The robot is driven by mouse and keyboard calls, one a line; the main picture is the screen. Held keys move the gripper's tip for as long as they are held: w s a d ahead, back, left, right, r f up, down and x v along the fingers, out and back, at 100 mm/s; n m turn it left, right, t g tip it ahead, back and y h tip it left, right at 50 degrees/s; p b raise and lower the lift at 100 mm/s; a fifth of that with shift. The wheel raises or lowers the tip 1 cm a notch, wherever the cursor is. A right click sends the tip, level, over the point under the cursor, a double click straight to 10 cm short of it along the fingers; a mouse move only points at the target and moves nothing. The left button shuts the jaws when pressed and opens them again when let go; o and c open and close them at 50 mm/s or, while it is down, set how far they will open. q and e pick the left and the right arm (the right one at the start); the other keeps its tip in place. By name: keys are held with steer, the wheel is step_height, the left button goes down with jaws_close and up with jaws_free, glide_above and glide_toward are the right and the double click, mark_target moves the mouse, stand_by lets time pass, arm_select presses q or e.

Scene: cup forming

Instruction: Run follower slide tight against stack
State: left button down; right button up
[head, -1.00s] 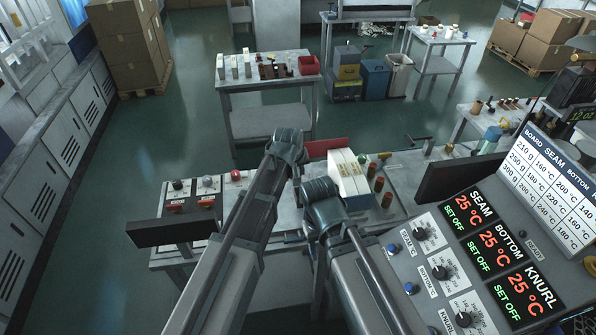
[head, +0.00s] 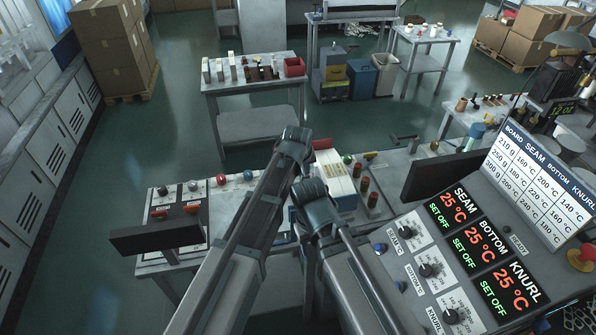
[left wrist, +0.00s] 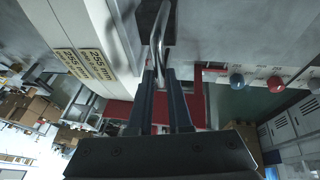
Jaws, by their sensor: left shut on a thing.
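The stack (head: 338,182) is a pale block of sheets with printed labels on the bench. It also fills the upper left of the left wrist view (left wrist: 62,22), with "255 mm" labels. A red plate, apparently the follower slide (head: 322,144), shows at the stack's far end; red also shows beside my fingers in the left wrist view (left wrist: 118,112). My left gripper (left wrist: 160,78) is shut on a bent metal handle (left wrist: 157,42). Whether the slide touches the stack is hidden. My right gripper (head: 312,190) is in front of the stack; its fingers are hidden.
A control panel (head: 455,265) with knobs and red displays stands at the right. A dark screen (head: 158,238) is at the bench's left end. Buttons (head: 221,180) line the bench left of my left arm. Red-topped cylinders (head: 365,184) stand right of the stack.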

arm_select(q)
steer(key=c, duration=1.2)
jaws_free()
steer(key=shift+c, duration=0.2)
steer(key=o, duration=0.4)
steer(key=shift+d, duration=0.15)
steer(key=shift+r, duration=0.1)
steer(key=p+v, duration=1.2)
steer(key=v, duration=0.1)
steer(key=shift+s+a+r, duration=0.2)
steer(key=shift+a+r, duration=0.05)
steer(key=shift+r, duration=0.05)
steer(key=shift+a, duration=0.1)
